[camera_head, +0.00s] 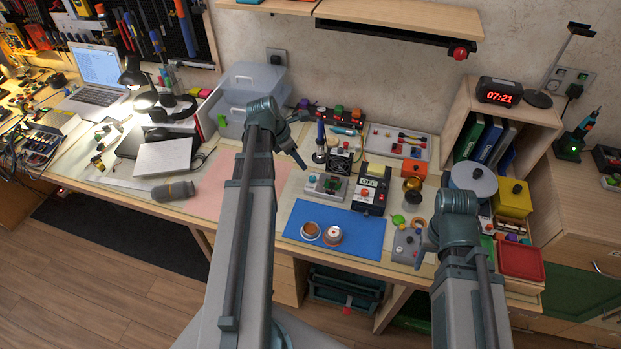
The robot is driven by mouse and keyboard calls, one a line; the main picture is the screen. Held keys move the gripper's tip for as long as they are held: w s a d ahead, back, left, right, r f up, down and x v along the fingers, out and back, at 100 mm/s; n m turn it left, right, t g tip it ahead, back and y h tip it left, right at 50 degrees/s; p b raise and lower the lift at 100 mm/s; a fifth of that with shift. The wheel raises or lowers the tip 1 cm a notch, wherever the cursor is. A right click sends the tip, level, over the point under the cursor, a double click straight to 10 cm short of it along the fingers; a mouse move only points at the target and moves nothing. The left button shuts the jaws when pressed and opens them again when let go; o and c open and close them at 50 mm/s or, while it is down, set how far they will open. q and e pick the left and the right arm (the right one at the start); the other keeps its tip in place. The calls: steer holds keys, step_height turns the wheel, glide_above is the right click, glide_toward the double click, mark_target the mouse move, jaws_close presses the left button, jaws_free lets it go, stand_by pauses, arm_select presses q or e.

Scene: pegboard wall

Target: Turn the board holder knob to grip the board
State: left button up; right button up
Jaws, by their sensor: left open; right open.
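The board holder (326,187) is a small grey fixture with a green board in its middle and small red parts on it. It stands on the bench just behind the blue mat. Which small part is its knob is too small to tell. My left gripper (291,146) is open and empty, above the bench to the left of and behind the holder, apart from it. My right gripper (436,236) is open, near the right end of the bench, well right of the holder. Its fingers are mostly hidden by my own wrist.
A blue mat (300,232) with two small round tins lies in front. A black box marked OFF (368,195) stands right of the holder. A soldering iron stand (320,154) and a small fan (341,162) stand behind. The pink mat (215,185) at left is mostly clear.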

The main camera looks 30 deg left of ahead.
mark_target(312, 178)
arm_select(q)
steer(key=b+x, duration=0.9)
steer(key=x, duration=0.2)
steer(key=shift+f+b, duration=0.3)
steer(key=shift+b, duration=0.1)
jaws_close()
